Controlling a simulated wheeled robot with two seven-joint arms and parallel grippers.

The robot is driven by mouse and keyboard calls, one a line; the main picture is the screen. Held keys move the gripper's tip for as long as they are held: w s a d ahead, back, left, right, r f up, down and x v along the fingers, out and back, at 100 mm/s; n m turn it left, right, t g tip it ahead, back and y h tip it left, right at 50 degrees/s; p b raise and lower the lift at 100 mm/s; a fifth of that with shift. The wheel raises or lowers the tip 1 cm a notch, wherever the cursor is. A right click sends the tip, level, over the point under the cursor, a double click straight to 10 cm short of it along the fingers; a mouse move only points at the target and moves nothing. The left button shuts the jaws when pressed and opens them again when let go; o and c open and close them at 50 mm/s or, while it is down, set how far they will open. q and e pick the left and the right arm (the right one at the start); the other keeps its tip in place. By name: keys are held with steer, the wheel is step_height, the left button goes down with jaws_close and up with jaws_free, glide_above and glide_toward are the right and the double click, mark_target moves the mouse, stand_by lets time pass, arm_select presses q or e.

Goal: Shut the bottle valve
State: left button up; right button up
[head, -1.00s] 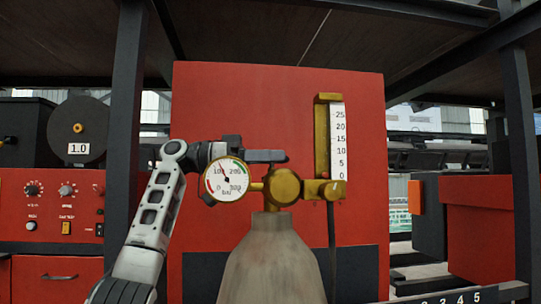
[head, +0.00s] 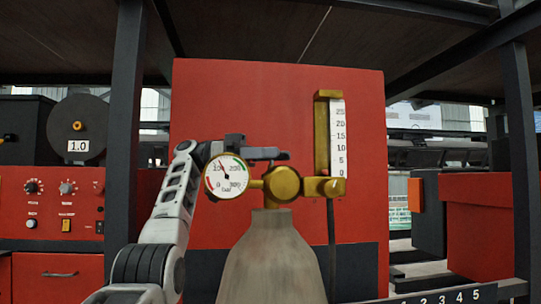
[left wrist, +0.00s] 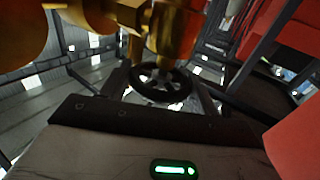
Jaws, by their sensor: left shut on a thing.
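The grey gas bottle (head: 268,258) stands upright in the middle of the head view, with a brass regulator (head: 281,184) on top. A round pressure gauge (head: 226,176) sits at its left and a flow scale (head: 337,140) at its right. My left gripper (head: 264,153) reaches in from the left, behind the gauge and regulator, which partly hide it. In the left wrist view a black valve handwheel (left wrist: 160,94) lies between the fingers of my left gripper (left wrist: 162,88), below brass fittings (left wrist: 172,35). The gripper is shut on the handwheel. My right gripper is in neither view.
A red panel (head: 230,85) stands close behind the bottle. A dark post (head: 124,120) rises beside my left arm. A red control box (head: 50,205) is at the left. A dark hose (head: 331,235) hangs right of the bottle.

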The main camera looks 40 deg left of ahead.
arm_select(q)
steer(key=o, duration=1)
steer(key=shift+c, duration=0.2)
steer(key=shift+r, duration=1.5)
steer(key=s+d+r+b, duration=0.5)
steer(key=s+d+r, duration=0.4)
steer(key=s+r, duration=0.1)
steer(key=shift+s, duration=0.35)
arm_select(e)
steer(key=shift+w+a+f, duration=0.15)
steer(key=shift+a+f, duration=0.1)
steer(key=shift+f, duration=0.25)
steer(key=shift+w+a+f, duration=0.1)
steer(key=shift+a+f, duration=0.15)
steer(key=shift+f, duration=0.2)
